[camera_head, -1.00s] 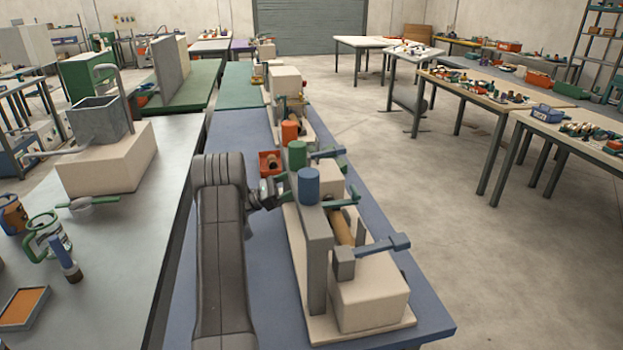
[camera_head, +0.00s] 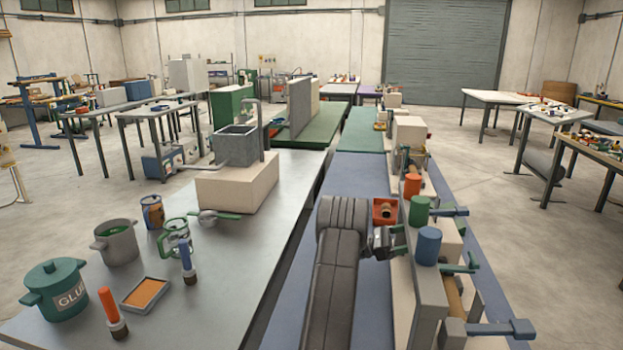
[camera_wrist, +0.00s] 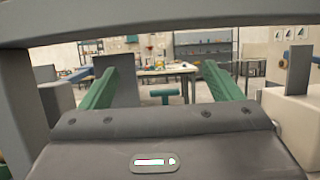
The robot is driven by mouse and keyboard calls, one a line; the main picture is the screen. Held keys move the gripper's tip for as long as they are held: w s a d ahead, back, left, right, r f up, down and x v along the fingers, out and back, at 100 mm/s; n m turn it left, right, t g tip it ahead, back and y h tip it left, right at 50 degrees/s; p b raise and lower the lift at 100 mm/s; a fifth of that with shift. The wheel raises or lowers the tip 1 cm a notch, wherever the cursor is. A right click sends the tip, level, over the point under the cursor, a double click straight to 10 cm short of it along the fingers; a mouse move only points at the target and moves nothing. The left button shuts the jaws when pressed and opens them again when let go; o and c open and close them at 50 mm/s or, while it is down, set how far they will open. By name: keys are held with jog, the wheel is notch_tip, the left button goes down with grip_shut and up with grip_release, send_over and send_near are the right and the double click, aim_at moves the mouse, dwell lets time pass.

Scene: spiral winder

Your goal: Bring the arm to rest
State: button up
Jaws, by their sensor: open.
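My gripper (camera_head: 398,240) sits at the left side of the spiral winder, close to its upright grey plate (camera_head: 430,305). In the wrist view its two green fingers (camera_wrist: 155,88) stand wide apart with nothing held between them. The winder has green, blue and orange cylinders along its top, a cream block and a blue crank handle (camera_head: 500,328) at the near end. In the head view I cannot tell whether the fingers touch the plate. In the wrist view a grey bar crosses the top, close to the camera.
The blue table (camera_head: 285,310) carries the winder. A small red open box (camera_head: 384,211) lies beyond my gripper. The grey table at left holds a green glue pot (camera_head: 55,290), mugs, an orange tray (camera_head: 145,294) and a cream block with a metal tank (camera_head: 237,145). Floor shows at right.

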jog(key=p+x, duration=0.2)
jog(key=x, duration=0.7)
jog(key=shift+r+p, duration=0.3)
jog(key=shift+r, duration=0.05)
jog(key=shift+d, duration=0.2)
